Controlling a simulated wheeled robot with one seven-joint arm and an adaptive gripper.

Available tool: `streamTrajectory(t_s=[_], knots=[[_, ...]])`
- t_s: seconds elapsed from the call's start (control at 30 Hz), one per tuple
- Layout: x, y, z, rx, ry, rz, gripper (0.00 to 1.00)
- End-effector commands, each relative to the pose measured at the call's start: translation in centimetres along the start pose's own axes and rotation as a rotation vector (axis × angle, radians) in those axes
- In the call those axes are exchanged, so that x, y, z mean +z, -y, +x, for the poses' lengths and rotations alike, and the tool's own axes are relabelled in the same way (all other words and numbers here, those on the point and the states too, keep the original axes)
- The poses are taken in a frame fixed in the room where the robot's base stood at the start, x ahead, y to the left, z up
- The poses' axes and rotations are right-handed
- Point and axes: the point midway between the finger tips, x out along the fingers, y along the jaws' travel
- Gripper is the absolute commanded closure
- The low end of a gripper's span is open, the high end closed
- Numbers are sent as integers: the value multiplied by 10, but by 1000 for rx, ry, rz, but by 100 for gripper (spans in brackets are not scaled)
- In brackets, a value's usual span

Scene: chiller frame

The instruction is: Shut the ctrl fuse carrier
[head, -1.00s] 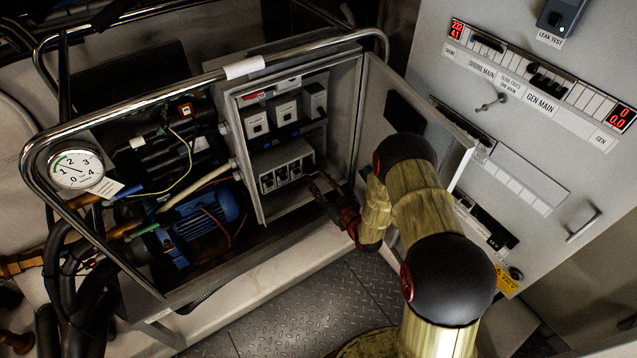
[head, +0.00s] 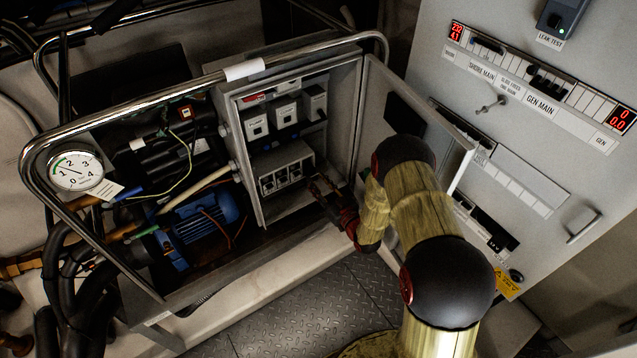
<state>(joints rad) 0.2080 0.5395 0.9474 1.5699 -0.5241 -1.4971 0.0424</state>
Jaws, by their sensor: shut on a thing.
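The open grey control box (head: 238,165) stands in the middle of the head view. A pale block (head: 287,172) with a row of dark openings sits low inside it. My gripper (head: 322,186) is at the lower right of the box's inside, just right of this block. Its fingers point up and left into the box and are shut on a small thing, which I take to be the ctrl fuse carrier. The carrier is too dark and too covered by the fingers to make out, and its tilt cannot be told. No label on it is readable.
Several white modules (head: 285,112) sit in the upper row of the box. The box's open door (head: 410,115) stands right of my gripper, close to my arm. A chrome rail (head: 300,55) crosses above. A blue motor (head: 205,215) lies left. The plate floor (head: 300,310) is clear.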

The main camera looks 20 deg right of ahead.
Motion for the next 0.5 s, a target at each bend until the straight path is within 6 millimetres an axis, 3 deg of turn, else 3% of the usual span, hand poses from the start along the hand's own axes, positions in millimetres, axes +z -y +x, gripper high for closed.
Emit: streamTrajectory(t_s=[0.5], knots=[[-22, 0, 5, 0, 201, -1, 95]])
